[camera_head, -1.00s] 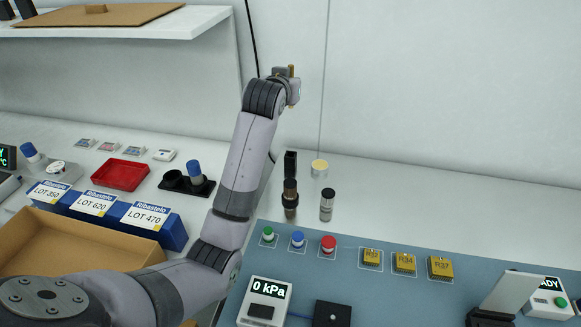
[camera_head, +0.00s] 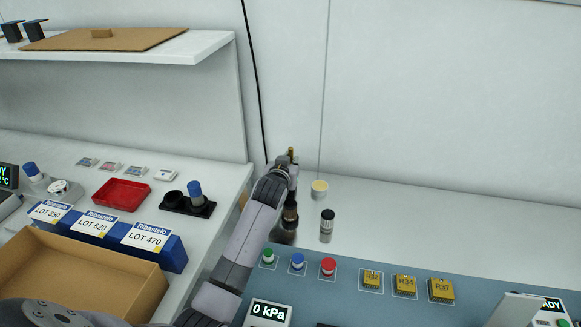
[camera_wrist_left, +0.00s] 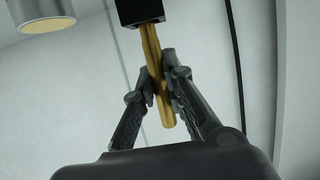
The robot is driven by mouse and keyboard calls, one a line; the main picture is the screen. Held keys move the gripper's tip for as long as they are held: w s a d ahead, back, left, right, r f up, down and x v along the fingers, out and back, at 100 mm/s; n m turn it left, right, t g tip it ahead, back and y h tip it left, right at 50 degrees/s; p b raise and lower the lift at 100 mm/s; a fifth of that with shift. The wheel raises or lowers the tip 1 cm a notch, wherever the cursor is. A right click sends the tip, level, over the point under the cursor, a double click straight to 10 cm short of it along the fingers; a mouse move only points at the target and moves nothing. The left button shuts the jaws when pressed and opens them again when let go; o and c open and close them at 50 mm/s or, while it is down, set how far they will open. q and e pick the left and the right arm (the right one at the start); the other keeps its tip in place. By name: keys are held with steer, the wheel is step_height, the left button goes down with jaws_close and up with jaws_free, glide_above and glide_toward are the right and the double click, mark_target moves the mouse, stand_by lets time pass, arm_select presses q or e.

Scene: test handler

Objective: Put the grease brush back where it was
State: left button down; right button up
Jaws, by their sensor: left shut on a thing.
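The grease brush shows as a gold rod (camera_wrist_left: 155,75) in the left wrist view. Its gold tip (camera_head: 291,153) rises above my left gripper (camera_head: 285,168) in the head view. My left gripper's fingers (camera_wrist_left: 160,92) are shut on the rod. A black block (camera_wrist_left: 140,10) is at the rod's far end in the wrist view; I cannot tell whether it is the brush head or a holder. A dark and brown upright object (camera_head: 290,212) stands just below the gripper in the head view, its upper part hidden by the gripper.
A yellow-topped pot (camera_head: 319,187) and a dark-capped vial (camera_head: 327,222) stand close on the right. The wrist view also shows the pot (camera_wrist_left: 42,22). Green, blue and red knobs (camera_head: 298,262) line the blue mat (camera_head: 350,300). The bench behind is clear.

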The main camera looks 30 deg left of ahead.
arm_select(q)
steer(key=shift+f, duration=1.05)
steer(key=shift+f, duration=0.1)
steer(key=c, duration=1.7)
jaws_free()
steer(key=shift+o, duration=0.2)
steer(key=shift+s+r, duration=0.15)
steer(key=shift+r, duration=0.1)
steer(key=p+v, duration=0.9)
steer(key=v, duration=0.2)
steer(key=shift+s+p, duration=0.35)
steer(key=shift+p, duration=0.05)
steer(key=shift+r, duration=0.1)
